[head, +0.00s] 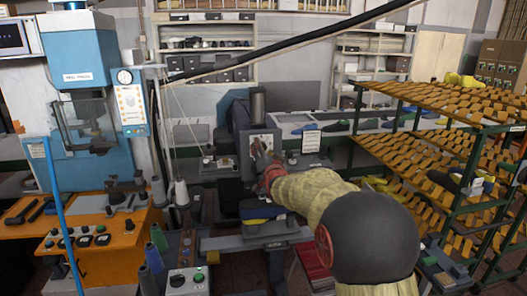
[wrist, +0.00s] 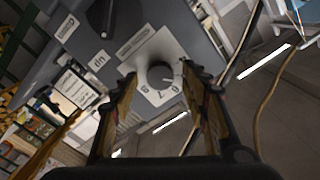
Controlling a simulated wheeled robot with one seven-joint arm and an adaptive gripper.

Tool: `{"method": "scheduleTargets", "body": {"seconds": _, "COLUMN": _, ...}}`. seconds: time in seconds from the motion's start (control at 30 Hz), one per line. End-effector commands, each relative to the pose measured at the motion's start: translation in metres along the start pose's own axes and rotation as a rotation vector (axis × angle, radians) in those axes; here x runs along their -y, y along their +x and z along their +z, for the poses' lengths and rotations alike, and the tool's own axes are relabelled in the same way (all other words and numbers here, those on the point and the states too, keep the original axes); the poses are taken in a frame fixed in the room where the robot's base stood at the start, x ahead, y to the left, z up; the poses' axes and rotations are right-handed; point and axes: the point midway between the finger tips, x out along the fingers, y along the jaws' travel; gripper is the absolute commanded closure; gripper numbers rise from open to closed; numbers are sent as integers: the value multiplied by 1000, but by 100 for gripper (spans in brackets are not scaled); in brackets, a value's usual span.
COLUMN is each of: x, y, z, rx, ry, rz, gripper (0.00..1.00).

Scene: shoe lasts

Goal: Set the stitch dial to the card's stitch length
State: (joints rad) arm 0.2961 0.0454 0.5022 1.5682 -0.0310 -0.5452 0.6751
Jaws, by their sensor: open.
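The stitch dial (wrist: 160,74) is a dark round knob on a white square plate with digits, on the grey sewing machine (wrist: 205,52). A light pointer mark on the knob points toward the lower right, but the exact setting is too small to read surely. My gripper (wrist: 160,83) is open, its fingers on either side of the dial in the picture; I cannot tell whether they touch it. In the head view my gripper (head: 262,160) is in front of the machine's white plate. A white card (head: 311,141) stands right of the machine; its writing is unreadable.
A dark lever (wrist: 105,20) and an "UP" label (wrist: 98,62) are beside the dial plate. A blue press (head: 85,110) stands at left, above an orange bench (head: 110,255). Thread cones (head: 181,194) stand at front left. A rack with slatted orange shelves (head: 450,105) is at right.

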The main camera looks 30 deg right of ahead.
Motion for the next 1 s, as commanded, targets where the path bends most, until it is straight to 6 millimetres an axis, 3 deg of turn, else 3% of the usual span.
{"method": "scheduleTargets", "body": {"seconds": 0.17, "x": 1, "y": -20, "z": -1, "rx": -1, "ry": 0, "rz": 0, "gripper": 55}}
{"method": "scheduleTargets", "body": {"seconds": 0.6, "x": 0, "y": -96, "z": 0, "rx": -1, "ry": 0, "rz": 0, "gripper": 55}}
{"method": "scheduleTargets", "body": {"seconds": 0.8, "x": 0, "y": -113, "z": 0, "rx": 0, "ry": 0, "rz": 0, "gripper": 55}}
{"method": "scheduleTargets", "body": {"seconds": 1.0, "x": 0, "y": -117, "z": 1, "rx": 0, "ry": 0, "rz": 0, "gripper": 55}}
